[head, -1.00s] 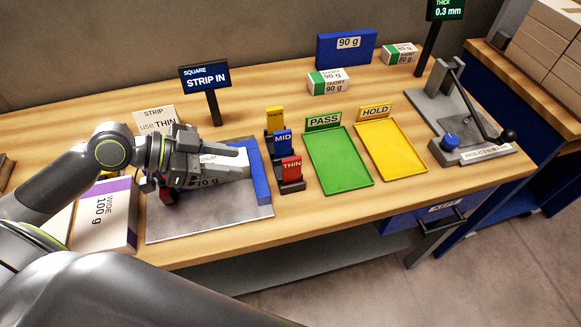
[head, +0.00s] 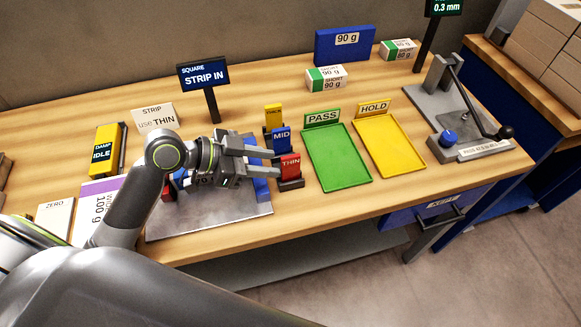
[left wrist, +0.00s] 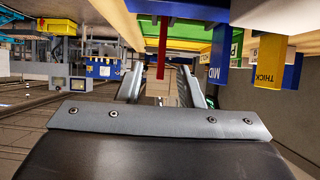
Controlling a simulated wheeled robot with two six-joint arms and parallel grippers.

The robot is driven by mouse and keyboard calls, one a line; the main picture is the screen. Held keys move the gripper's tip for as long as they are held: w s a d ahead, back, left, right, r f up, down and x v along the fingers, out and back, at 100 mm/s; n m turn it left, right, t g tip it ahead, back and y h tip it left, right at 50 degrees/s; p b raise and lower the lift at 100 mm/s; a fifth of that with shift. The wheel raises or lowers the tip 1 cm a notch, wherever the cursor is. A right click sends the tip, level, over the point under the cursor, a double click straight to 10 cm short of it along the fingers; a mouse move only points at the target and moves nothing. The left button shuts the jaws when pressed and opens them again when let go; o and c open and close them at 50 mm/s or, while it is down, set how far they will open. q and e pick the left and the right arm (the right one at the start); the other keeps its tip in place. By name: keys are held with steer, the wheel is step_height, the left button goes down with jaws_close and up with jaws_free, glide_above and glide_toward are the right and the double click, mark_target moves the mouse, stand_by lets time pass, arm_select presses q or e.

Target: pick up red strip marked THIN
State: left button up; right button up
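The red strip marked THIN (head: 290,168) stands in the front slot of a dark stepped holder (head: 291,185), in front of the blue MID strip (head: 282,140) and the yellow strip (head: 273,116). My left gripper (head: 269,163) is level, with its fingers apart and pointing right at the red strip. In the left wrist view the red strip (left wrist: 162,48) appears edge-on, in line with the gap between the open fingers (left wrist: 160,88). No contact is clear. The blue MID (left wrist: 219,57) and yellow THICK (left wrist: 269,62) strips are to its right there. My right gripper is not in view.
A grey plate (head: 205,222) with a blue fence (head: 261,188) lies under my left gripper. The green PASS tray (head: 338,160) and yellow HOLD tray (head: 390,148) are right of the holder. A SQUARE sign (head: 204,77) stands behind.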

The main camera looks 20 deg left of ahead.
mark_target(298, 165)
arm_select(q)
steer(key=shift+x, duration=1.45)
steer(key=shift+w+d+p, duration=0.25)
steer(key=shift+d+p, duration=0.1)
steer(key=shift+p, duration=0.15)
steer(key=p+x, duration=0.1)
steer(key=x, duration=0.2)
steer(key=shift+w+r, duration=0.1)
steer(key=shift+w+d+f, duration=0.3)
steer(key=shift+d+f, duration=0.15)
steer(key=shift+d, duration=0.05)
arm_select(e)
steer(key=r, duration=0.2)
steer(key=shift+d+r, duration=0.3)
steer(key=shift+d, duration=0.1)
arm_select(q)
jaws_close()
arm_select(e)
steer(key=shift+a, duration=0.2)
